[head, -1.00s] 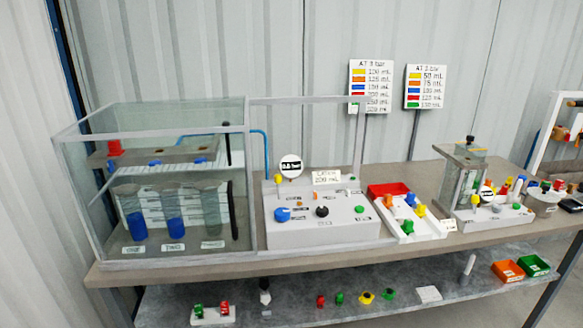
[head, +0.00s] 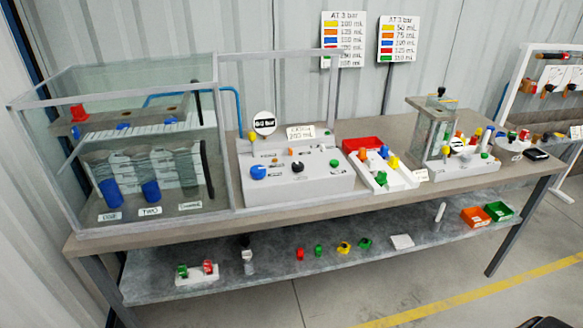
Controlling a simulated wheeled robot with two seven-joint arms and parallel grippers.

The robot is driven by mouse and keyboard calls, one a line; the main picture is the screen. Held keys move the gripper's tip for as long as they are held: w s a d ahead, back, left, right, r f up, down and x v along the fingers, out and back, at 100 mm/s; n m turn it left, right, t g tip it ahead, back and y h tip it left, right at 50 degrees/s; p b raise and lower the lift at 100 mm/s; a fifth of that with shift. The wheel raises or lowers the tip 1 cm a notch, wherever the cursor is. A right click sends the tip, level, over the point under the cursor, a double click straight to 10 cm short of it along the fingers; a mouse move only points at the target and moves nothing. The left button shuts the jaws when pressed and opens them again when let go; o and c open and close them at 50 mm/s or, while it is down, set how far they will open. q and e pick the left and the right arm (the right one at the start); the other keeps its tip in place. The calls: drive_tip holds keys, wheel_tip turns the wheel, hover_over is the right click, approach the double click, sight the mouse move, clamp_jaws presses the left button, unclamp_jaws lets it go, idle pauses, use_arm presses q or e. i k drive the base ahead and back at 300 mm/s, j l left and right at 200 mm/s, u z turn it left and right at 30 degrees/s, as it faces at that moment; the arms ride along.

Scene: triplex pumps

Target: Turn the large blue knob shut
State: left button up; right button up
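The large blue knob (head: 258,172) sits on the left of the front of a grey control box (head: 310,190) on the bench. A black knob (head: 297,167) and a green knob (head: 334,163) are to its right on the same box. A yellow knob (head: 252,136) stands above it at the box's back left. How far the blue knob is turned is too small to tell. Neither of my grippers shows in the head view.
A glass tank (head: 130,150) with blue-filled cups stands left of the box. A white tray (head: 400,181) with a red bin and coloured parts lies to its right. A lower shelf (head: 290,272) holds small parts and bins.

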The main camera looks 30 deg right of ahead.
sight(259, 171)
drive_tip(key=z, duration=1.05)
drive_tip(key=j+z, duration=0.35)
drive_tip(key=k+j+z, duration=0.15)
drive_tip(key=z, duration=0.2)
drive_tip(key=k+j+z, duration=0.1)
drive_tip(key=z, duration=0.25)
drive_tip(key=k+j, duration=0.05)
drive_tip(key=j, duration=0.05)
